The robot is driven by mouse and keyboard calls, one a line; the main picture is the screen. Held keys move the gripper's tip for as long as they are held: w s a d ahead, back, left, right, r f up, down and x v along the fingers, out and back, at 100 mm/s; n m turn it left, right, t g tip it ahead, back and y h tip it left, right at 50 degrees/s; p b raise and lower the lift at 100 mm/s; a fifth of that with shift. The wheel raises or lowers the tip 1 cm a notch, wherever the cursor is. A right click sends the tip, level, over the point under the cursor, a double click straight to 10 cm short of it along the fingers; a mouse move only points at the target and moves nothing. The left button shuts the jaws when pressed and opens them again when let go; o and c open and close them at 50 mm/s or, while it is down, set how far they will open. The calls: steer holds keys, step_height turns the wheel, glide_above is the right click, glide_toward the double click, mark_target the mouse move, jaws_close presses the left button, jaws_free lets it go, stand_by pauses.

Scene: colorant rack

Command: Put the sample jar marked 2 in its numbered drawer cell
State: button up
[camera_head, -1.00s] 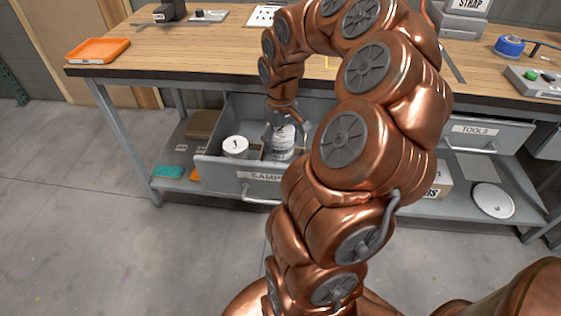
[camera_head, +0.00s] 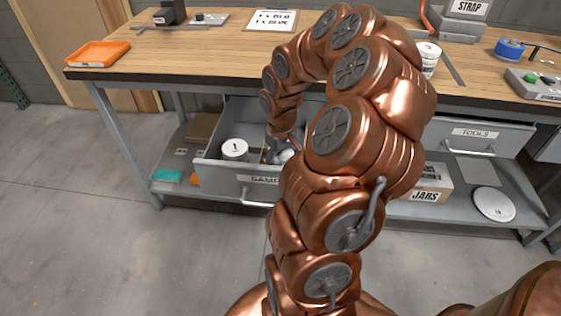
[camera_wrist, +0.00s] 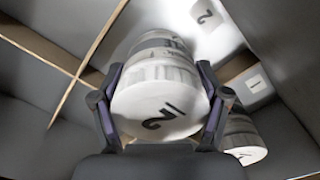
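The sample jar marked 2 (camera_wrist: 158,112) is white, its lid facing the wrist camera. My gripper (camera_wrist: 162,88) has a finger on each side of the lid and appears shut on it. In the head view the jar (camera_head: 286,156) is low inside the open sample drawer (camera_head: 222,178), partly hidden by my arm. My gripper (camera_head: 277,148) is mostly hidden there too. A tag marked 2 (camera_wrist: 205,16) shows just beyond the jar in the wrist view. I cannot tell whether the jar touches the cell floor.
The jar marked 1 (camera_head: 234,149) stands in the drawer's left part and beside my right finger in the wrist view (camera_wrist: 243,140). Thin wooden dividers (camera_wrist: 75,88) separate the cells. Another white jar (camera_head: 429,58) stands on the workbench (camera_head: 205,55), partly behind my arm.

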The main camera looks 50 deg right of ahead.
steer(key=o, duration=0.4)
steer(key=shift+r, duration=0.15)
step_height(320, 180, up, 11)
steer(key=shift+r+p, duration=0.1)
steer(key=shift+p, duration=0.3)
steer(key=shift+r, duration=0.4)
steer(key=s+a+r+n+g, duration=0.1)
steer(key=s+a, duration=0.1)
steer(key=a, duration=0.7)
steer(key=s+a+r+n, duration=0.1)
steer(key=s+a, duration=0.1)
steer(key=a, duration=0.6)
steer(key=s+a+f+g, duration=0.1)
steer(key=s+a+f, duration=0.2)
steer(key=s+a, duration=0.7)
steer(key=s, duration=0.3)
steer(key=shift+s+a+g, duration=0.25)
steer(key=shift+a+g, duration=0.1)
steer(key=shift+g, duration=0.05)
